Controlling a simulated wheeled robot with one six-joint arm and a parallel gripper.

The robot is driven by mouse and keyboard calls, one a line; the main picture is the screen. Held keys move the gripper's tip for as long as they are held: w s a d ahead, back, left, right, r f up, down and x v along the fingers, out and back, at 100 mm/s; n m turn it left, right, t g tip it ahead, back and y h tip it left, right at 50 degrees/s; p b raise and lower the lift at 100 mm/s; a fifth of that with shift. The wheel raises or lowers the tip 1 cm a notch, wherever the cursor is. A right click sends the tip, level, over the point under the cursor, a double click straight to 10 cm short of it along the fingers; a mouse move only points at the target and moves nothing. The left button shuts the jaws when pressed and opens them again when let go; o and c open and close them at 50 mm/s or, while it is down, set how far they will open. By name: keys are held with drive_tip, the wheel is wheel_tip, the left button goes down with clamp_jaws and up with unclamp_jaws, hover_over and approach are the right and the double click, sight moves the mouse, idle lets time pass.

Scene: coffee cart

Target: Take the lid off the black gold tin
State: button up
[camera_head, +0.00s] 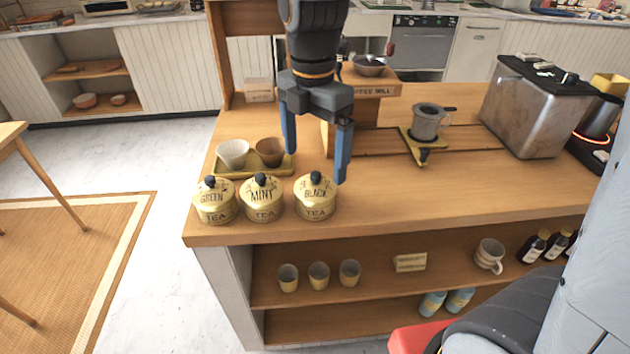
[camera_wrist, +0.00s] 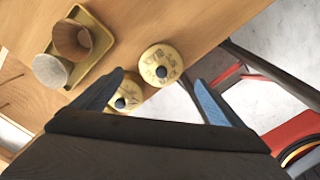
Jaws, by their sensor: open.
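The black gold tin (camera_head: 316,202) stands at the right end of a row of three gold tins on the wooden counter. Its lid (camera_head: 307,184) is on and has a dark round knob (camera_head: 316,177). My gripper (camera_head: 315,166) points down above this tin, open and empty, with its blue fingers apart. In the wrist view, the black tin (camera_wrist: 151,57) shows between and just beyond the fingertips (camera_wrist: 158,76), its knob (camera_wrist: 161,72) facing me. I see no contact between the fingers and the lid.
The mint tin (camera_head: 262,205) stands left of the black one, and the green tin (camera_head: 214,206) beyond it. A tray (camera_head: 226,175) with two cups is close behind them. The counter's front edge runs close before the tins.

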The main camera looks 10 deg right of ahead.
sight(315, 174)
wheel_tip(315, 174, down, 6)
drive_tip(key=shift+d+r+p, duration=0.15)
drive_tip(key=shift+p, duration=0.5)
drive_tip(key=shift+c, duration=0.4)
drive_tip(key=c, duration=1.1)
